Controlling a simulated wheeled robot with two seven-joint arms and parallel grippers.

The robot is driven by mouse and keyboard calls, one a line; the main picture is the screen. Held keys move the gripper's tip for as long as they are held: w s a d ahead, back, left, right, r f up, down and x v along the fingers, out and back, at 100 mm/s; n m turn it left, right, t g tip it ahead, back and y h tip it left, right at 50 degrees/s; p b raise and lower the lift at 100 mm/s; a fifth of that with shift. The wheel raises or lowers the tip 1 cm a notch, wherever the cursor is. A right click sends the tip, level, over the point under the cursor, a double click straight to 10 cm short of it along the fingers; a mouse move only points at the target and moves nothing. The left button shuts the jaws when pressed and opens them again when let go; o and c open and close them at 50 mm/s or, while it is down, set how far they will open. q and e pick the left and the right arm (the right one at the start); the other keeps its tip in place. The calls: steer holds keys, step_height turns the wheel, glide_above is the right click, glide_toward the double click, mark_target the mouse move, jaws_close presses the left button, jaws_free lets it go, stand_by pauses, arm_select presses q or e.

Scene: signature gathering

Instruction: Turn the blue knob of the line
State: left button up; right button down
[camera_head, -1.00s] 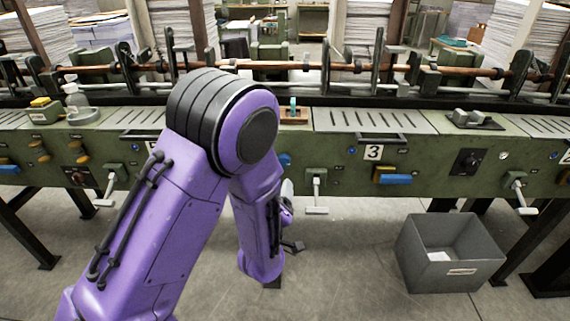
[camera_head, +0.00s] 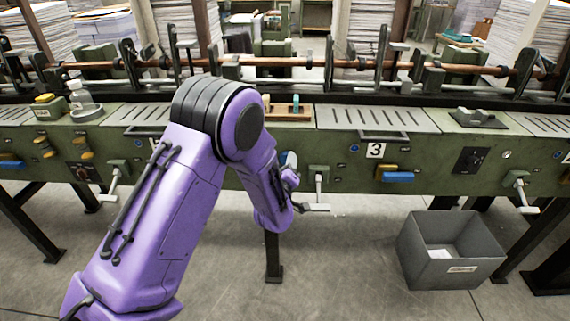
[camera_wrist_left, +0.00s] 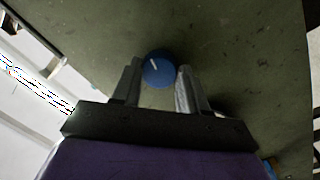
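The blue knob (camera_wrist_left: 158,70) shows in the left wrist view as a round dial with a short white line, on a dark green panel. My left gripper (camera_wrist_left: 159,66) is open, with one finger on each side of the knob in the picture. I cannot tell whether the fingers touch it. In the head view my left gripper (camera_head: 290,162) is small, at the front panel of the green line (camera_head: 340,179). The knob is mostly hidden there by my gripper and forearm. My right gripper is not in view.
White-handled levers (camera_head: 319,180) hang from the panel beside my gripper. A blue handle (camera_head: 397,176) sits below the number 3 plate (camera_head: 375,150). A grey bin (camera_head: 455,229) stands on the floor at the right. The floor in front is mostly clear.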

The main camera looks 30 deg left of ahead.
arm_select(q)
steer(key=c, duration=0.5)
steer(key=shift+o, duration=0.2)
steer(key=shift+m+g+p, duration=0.3)
steer(key=shift+m+p, duration=0.9)
steer(key=shift+m, duration=1.6)
steer(key=o, duration=1.1)
steer(key=shift+c, duration=0.2)
steer(key=shift+s, duration=0.1)
